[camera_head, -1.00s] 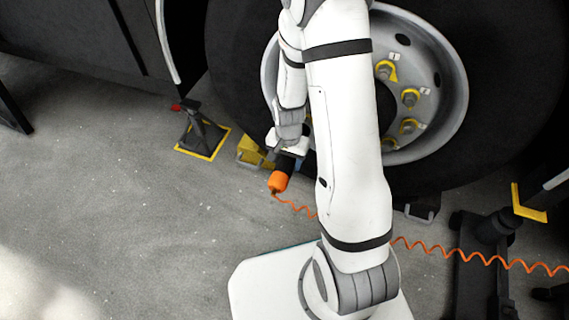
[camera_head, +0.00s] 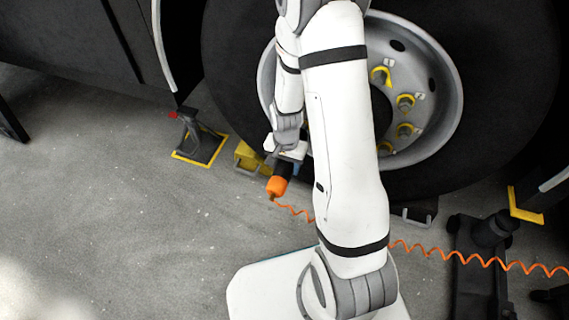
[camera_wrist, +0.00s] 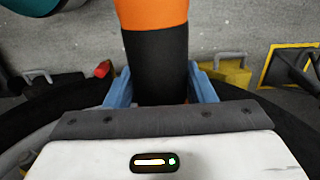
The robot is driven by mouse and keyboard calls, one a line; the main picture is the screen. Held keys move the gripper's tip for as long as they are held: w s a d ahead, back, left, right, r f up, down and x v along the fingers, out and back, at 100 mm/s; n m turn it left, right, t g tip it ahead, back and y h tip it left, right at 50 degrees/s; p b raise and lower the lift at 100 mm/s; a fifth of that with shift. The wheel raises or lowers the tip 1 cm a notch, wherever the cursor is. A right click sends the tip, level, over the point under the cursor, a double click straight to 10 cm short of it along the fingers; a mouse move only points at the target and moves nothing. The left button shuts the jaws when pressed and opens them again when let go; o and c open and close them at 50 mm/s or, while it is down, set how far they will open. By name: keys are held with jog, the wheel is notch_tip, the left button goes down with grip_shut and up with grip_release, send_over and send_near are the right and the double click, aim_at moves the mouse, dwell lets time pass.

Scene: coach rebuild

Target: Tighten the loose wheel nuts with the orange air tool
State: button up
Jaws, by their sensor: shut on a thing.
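My gripper (camera_head: 288,158) is shut on the orange air tool (camera_head: 277,187), in front of the lower left of the wheel. In the wrist view the tool's black grip (camera_wrist: 155,68) sits between my blue fingers (camera_wrist: 160,88), with its orange end at the top. An orange coiled hose (camera_head: 430,249) runs from the tool to the right. My arm hides the rim's middle and left part. The tool's working end is hidden.
A jack stand (camera_head: 198,138) on a yellow-edged base stands left of the wheel. A yellow wheel chock (camera_head: 247,157) lies by the tyre (camera_head: 510,80). A dark floor jack (camera_head: 483,265) is at the lower right. The grey floor at left is clear.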

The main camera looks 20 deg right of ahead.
aim_at(282, 169)
jog(key=shift+w+d, duration=0.6)
jog(key=shift+w, duration=0.25)
jog(key=shift+w+d, duration=0.55)
jog(key=shift+w, duration=0.25)
dwell(1.4)
jog(key=shift+w, duration=0.1)
jog(key=shift+c, duration=0.6)
jog(key=shift+d, duration=0.1)
jog(key=shift+c, duration=0.5)
jog(key=shift+w, duration=0.1)
jog(key=shift+c, duration=0.7)
grip_shut()
jog(key=shift+s+a, duration=0.75)
jog(key=shift+s, duration=0.3)
jog(key=shift+s+a, duration=0.75)
jog(key=shift+s, duration=0.3)
jog(key=shift+s+a, duration=0.75)
jog(key=shift+s, duration=0.3)
jog(key=shift+r, duration=0.1)
